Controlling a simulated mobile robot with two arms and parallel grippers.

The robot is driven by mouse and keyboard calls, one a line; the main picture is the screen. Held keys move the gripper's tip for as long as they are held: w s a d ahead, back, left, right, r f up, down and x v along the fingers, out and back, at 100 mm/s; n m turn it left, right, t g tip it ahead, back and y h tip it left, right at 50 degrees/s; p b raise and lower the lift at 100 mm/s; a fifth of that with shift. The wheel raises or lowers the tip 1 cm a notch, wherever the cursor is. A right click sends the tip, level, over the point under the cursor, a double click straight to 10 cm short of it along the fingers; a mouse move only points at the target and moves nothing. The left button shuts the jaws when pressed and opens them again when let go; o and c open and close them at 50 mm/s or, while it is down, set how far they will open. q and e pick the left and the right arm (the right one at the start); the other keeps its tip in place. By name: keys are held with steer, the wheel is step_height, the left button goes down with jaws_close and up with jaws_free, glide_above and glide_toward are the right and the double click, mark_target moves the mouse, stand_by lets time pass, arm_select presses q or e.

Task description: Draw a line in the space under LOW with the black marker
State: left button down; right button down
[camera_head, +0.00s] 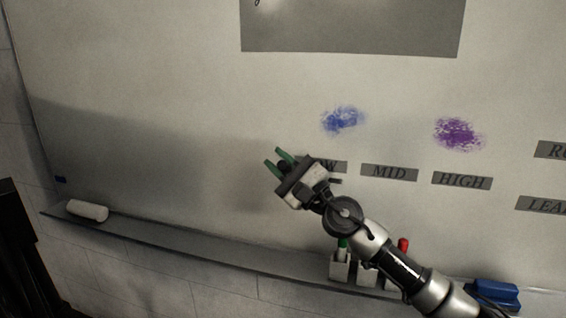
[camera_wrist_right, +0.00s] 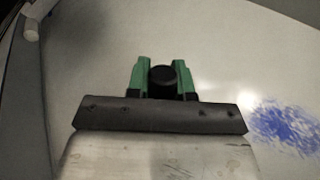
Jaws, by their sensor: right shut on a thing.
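My right gripper (camera_head: 280,158) has green fingertips and is in front of the whiteboard (camera_head: 180,130), over the left part of the LOW label (camera_head: 336,166). In the right wrist view, the gripper (camera_wrist_right: 162,78) is shut on the black marker (camera_wrist_right: 163,77), whose round black end shows between the fingers. In the head view the marker is mostly hidden by the gripper. I cannot tell whether its tip touches the board. The space under LOW is partly covered by my right wrist. My left gripper is not in view.
MID (camera_head: 389,172) and HIGH (camera_head: 462,181) labels are to the right. A blue smudge (camera_head: 342,120) and a purple smudge (camera_head: 458,134) are above. The ledge (camera_head: 200,246) carries a white roll-like object (camera_head: 87,210), a green marker (camera_head: 343,245), a red marker (camera_head: 403,246) and a blue eraser (camera_head: 495,293).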

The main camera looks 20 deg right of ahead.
steer(key=shift+s+r+p, duration=0.15)
steer(key=shift+p, duration=0.2)
steer(key=s+a+p, duration=0.5)
steer(key=s+p, duration=0.2)
stand_by(0.5)
steer(key=shift+s, duration=0.1)
